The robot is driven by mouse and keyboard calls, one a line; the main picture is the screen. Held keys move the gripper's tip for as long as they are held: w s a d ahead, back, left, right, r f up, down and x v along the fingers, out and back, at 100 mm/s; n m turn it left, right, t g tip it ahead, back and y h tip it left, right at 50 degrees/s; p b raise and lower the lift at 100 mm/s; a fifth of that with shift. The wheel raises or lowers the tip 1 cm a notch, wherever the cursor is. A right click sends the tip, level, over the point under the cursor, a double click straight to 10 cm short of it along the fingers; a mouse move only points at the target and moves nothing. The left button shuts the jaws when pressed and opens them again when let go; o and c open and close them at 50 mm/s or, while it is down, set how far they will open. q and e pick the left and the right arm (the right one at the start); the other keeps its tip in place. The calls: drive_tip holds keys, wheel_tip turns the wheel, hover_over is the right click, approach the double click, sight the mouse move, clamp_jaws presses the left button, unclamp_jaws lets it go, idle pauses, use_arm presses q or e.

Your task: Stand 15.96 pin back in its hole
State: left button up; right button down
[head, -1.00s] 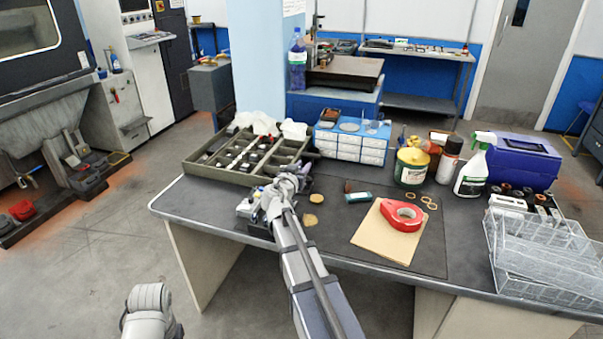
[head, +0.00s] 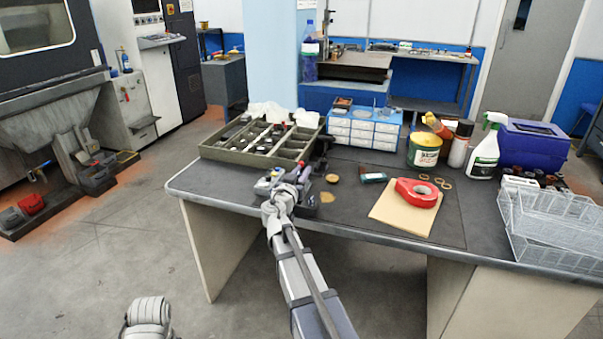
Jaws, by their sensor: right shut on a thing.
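My right gripper (head: 300,178) is at the front left of the bench, with its arm reaching up from the bottom of the head view. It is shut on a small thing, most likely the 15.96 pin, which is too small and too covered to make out. A small grey holder with bluish and light parts (head: 265,185) is beside and partly behind the gripper. Its holes and any marks on it cannot be read from here. Only part of my left arm shows at the bottom left; its gripper is not in view.
A green compartment tray (head: 212,152) lies behind the gripper. A blue drawer box (head: 362,133) stands to its right.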

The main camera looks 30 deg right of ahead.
drive_tip(key=shift+f+b, duration=1.9)
drive_tip(key=shift+f, duration=0.3)
drive_tip(key=shift+f+b, duration=1.8)
drive_tip(key=shift+b, duration=0.05)
drive_tip(key=c, duration=0.6)
unclamp_jaws()
drive_tip(key=v, duration=0.7)
drive_tip(key=shift+s+a, duration=0.25)
drive_tip(key=shift+a, duration=0.05)
drive_tip(key=shift+r, duration=0.1)
